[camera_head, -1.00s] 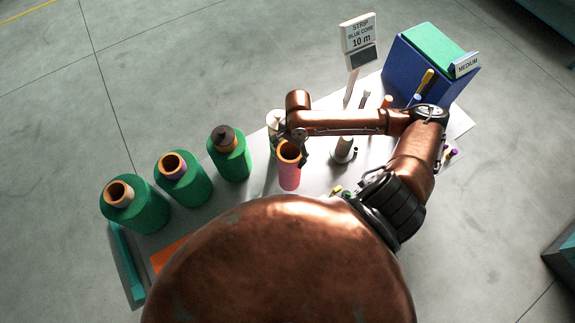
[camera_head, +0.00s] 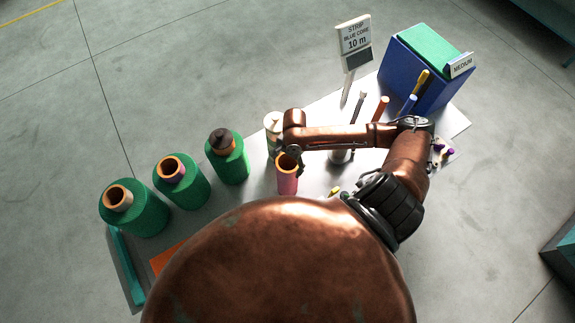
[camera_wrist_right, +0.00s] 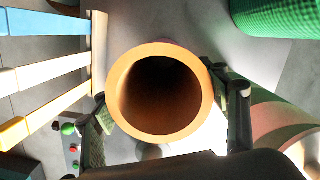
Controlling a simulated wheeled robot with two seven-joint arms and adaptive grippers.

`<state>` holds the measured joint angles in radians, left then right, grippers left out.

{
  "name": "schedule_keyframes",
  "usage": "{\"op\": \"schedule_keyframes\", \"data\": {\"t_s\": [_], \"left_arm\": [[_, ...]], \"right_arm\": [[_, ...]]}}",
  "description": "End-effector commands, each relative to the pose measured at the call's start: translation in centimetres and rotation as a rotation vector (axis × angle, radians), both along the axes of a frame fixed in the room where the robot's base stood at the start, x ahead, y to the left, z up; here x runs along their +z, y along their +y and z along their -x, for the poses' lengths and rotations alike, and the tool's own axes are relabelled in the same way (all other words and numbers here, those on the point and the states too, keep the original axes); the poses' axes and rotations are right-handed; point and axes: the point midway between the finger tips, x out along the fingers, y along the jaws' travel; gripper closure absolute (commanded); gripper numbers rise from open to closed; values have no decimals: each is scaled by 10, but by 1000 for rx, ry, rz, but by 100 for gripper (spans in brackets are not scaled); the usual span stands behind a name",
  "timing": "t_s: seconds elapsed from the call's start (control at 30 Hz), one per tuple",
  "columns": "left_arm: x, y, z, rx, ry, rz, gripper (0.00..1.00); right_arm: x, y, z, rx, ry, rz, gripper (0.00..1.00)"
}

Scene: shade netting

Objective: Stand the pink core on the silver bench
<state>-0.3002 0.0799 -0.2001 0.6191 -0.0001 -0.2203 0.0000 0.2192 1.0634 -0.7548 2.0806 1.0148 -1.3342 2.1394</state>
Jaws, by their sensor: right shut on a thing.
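The pink core (camera_head: 287,183) is a hollow tube with an orange-tan rim, roughly upright over the middle of the silver bench (camera_head: 315,176). My right gripper (camera_head: 286,156) is shut on it near its top. In the right wrist view, the core's open end (camera_wrist_right: 160,48) faces the camera between the two fingers of my right gripper (camera_wrist_right: 163,100). Its lower end is hard to make out, so I cannot tell whether it touches the bench. My left gripper is not in view.
Several green netting rolls (camera_head: 139,214) stand at the left. A white roll (camera_head: 271,122) stands just behind the core. A sign (camera_head: 354,36) reads "STRIP BLUE CORE 10 m". A blue box (camera_head: 425,75) labelled "MEDIUM" stands back right, with upright rods (camera_head: 381,107) before it. A metal cylinder (camera_head: 340,157) is partly under my arm.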

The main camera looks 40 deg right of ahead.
Motion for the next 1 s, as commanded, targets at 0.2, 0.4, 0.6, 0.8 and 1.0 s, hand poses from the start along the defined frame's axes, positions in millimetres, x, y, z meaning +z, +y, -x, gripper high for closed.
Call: {"op": "schedule_keyframes", "data": {"t_s": [0.2, 0.4, 0.6, 0.8, 1.0], "left_arm": [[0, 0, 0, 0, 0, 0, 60], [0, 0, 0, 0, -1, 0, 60], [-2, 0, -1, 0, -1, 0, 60], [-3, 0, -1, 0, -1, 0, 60], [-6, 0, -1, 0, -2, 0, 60]], "right_arm": [[0, 0, 0, 0, 1, 0, 19], [0, 0, 0, 0, 1, 0, 15], [3, 0, 0, 1, -1, 0, 15], [31, -5, -2, 2, -4, 1, 15], [74, -11, -4, 1, -3, 2, 15]]}}
